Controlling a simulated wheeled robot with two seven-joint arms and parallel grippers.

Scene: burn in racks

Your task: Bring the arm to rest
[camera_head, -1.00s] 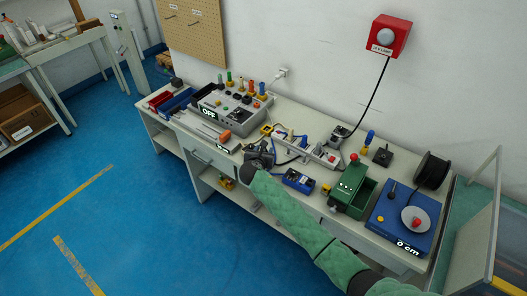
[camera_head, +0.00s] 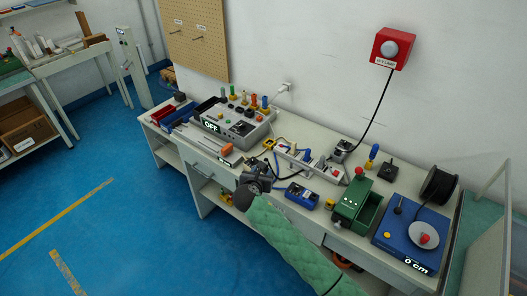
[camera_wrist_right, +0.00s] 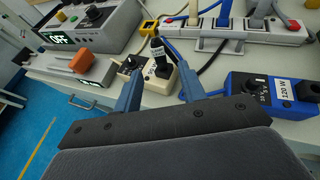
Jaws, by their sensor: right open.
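My right arm, in a green padded sleeve (camera_head: 285,238), reaches in from the bottom of the head view. Its right gripper (camera_head: 255,176) is at the front edge of the workbench (camera_head: 215,172). In the right wrist view the two blue-grey fingers of the right gripper (camera_wrist_right: 160,75) are spread apart with nothing held. A small cream block with a black labelled plug (camera_wrist_right: 160,72) shows beyond and between the fingertips; I cannot tell the exact gap. My left gripper is in neither view.
A grey unit reading OFF (camera_head: 235,121) stands left on the bench. A power strip (camera_head: 308,165), a blue 120 W box (camera_head: 302,195), a green box (camera_head: 353,203) and a blue scale-like unit (camera_head: 408,240) stand to the right. Open blue floor (camera_head: 130,225) lies in front.

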